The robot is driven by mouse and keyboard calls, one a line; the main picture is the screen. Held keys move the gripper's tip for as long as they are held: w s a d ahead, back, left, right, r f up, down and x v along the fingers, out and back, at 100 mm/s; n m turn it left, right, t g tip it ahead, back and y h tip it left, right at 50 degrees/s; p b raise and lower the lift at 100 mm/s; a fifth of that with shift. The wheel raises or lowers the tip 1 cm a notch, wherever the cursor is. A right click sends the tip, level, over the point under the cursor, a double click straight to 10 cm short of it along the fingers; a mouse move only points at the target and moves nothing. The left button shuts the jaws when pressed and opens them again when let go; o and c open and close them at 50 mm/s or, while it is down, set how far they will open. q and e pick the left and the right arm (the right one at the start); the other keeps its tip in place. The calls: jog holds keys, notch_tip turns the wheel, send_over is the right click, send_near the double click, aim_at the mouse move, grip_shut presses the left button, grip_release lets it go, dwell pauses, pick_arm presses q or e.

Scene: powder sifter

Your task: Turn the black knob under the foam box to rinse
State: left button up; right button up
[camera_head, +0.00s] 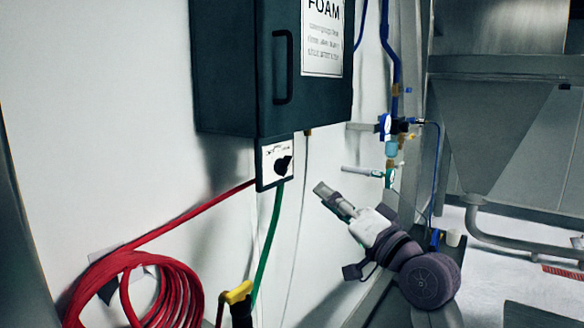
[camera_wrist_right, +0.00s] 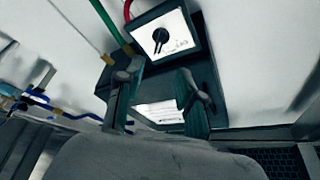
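The dark foam box (camera_head: 228,75) hangs on the white wall in the head view. A small panel (camera_head: 267,178) with a white face sits under it and carries the black knob (camera_head: 283,166). In the right wrist view, the panel (camera_wrist_right: 190,47) and black knob (camera_wrist_right: 161,36) appear upside down beyond the fingertips. The knob's lettering is too small to read. My right gripper (camera_head: 320,189) is right of the panel and slightly lower, apart from the knob. In the wrist view its two fingers (camera_wrist_right: 158,80) are spread with nothing between them. My left gripper is out of view.
A red hose (camera_head: 185,285) coils at lower left and runs up to the panel. A green hose (camera_head: 267,245) drops from the panel, near a yellow-and-black handle (camera_head: 239,293). Blue pipes and valves (camera_head: 391,125) stand on the right.

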aim_at(288, 168)
jog(key=p+x, duration=0.3)
jog(key=x, duration=0.7)
jog(key=shift+w+a, duration=0.15)
jog(key=shift+p+x, duration=0.45)
jog(key=shift+x, duration=0.4)
jog(key=shift+f, duration=0.15)
grip_shut()
